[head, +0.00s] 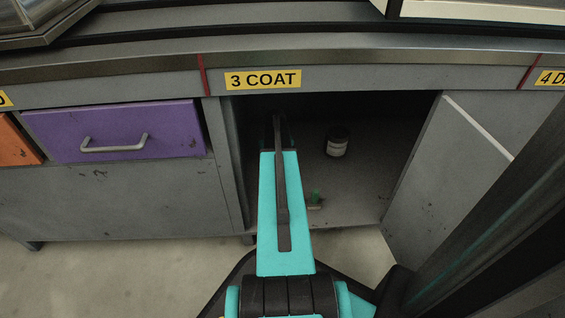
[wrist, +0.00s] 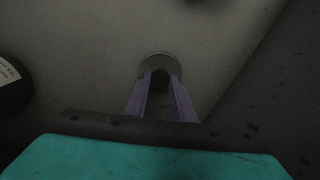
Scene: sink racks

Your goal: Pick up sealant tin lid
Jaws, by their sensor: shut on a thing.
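The sealant tin lid (wrist: 159,57) is a small dark grey disc in the wrist view, at the tips of my gripper (wrist: 160,82). The two purple-grey fingers are shut on it, one on each side, and its near part is dark and hard to make out. I cannot tell whether it touches the shelf surface. In the head view my teal arm reaches into the open cabinet under the "3 COAT" label, and it hides the lid and fingers.
A dark jar with a white label (head: 337,144) stands on the cabinet floor (head: 365,185); it also shows at the left of the wrist view (wrist: 10,88). A small green item (head: 315,197) is near the front edge. The cabinet's left wall (head: 231,150) is close to my arm.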

